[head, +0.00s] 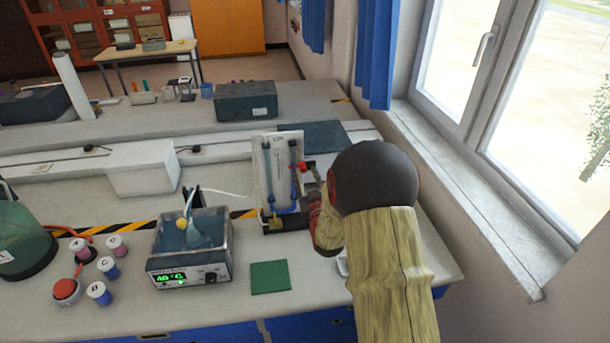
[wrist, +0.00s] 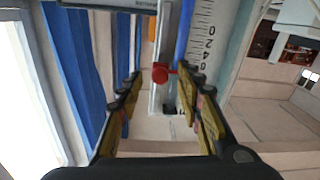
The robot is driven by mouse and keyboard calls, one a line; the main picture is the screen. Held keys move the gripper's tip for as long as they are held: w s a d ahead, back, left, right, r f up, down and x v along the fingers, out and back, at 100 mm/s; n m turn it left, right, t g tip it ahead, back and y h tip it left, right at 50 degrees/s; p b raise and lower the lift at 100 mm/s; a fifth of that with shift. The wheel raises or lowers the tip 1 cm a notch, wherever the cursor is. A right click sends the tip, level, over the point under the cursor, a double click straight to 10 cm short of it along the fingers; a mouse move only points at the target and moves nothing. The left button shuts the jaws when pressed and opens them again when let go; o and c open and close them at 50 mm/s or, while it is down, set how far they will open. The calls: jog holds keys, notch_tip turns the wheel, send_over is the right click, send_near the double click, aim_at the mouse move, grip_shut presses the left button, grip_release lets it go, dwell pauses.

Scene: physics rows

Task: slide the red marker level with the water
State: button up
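The water's exact level is too small to tell. My gripper (wrist: 160,85) is open, with one finger on each side of the marker and a visible gap at the left finger. In the head view my arm partly hides the gripper.
Spools (head: 98,292) and a green dome (head: 25,245) are further left. The window wall (head: 470,180) is close on the right.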

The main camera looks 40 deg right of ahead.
jog(key=v, duration=1.1)
jog(key=shift+f, duration=0.1)
